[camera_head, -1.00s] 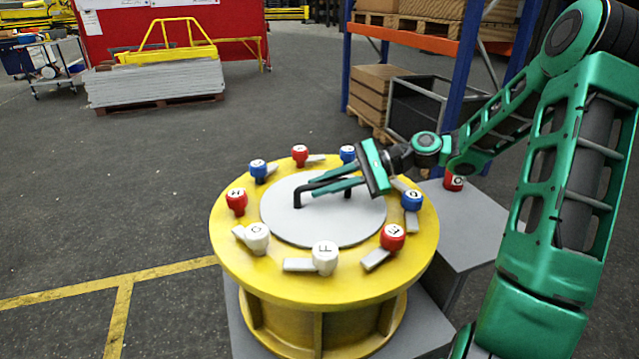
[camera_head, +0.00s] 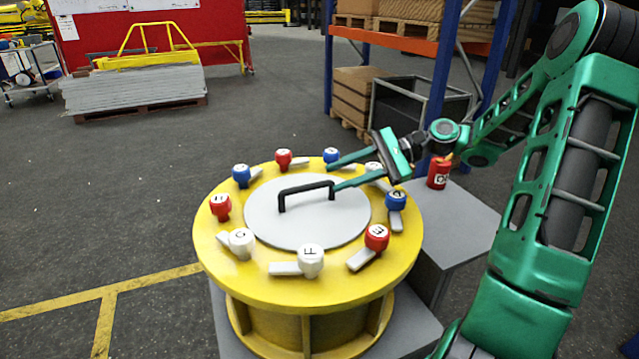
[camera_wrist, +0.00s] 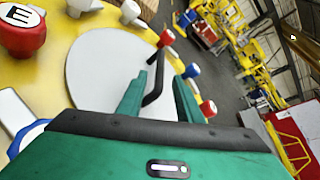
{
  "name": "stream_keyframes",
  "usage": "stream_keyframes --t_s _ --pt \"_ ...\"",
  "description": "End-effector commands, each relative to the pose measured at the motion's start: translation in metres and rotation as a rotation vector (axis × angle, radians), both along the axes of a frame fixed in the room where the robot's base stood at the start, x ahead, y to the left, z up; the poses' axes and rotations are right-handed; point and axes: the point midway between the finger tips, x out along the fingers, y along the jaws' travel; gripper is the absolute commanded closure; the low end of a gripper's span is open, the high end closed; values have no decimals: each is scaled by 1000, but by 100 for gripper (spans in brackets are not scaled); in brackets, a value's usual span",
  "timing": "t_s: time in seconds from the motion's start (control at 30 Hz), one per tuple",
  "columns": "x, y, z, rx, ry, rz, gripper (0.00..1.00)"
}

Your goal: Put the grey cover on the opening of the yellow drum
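The grey cover (camera_head: 300,228) is a round, flat disc with a black bar handle (camera_head: 306,188). It lies flat on top of the yellow drum (camera_head: 350,287), inside the ring of knobs, and hides the opening. My gripper (camera_head: 331,177) is at the right end of the handle, with its green fingers spread apart. In the wrist view, the handle (camera_wrist: 153,96) shows between the two open fingers with gaps on both sides, and the cover (camera_wrist: 100,72) lies beyond them. Nothing is held.
Red, blue and white lettered knobs with grey tabs ring the drum top; a white one (camera_head: 311,261) is at the front. Shelving (camera_head: 455,70) stands behind.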

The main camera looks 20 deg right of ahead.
Motion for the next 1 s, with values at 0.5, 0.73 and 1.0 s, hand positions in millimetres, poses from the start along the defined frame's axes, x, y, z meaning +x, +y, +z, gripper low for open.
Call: stream_keyframes --t_s 0.5,0.73,1.0 --pt "-7 -28 10 0 0 1 67" --pt "-7 -28 10 0 0 1 67" --pt "-13 -9 4 -74 2 57 67"
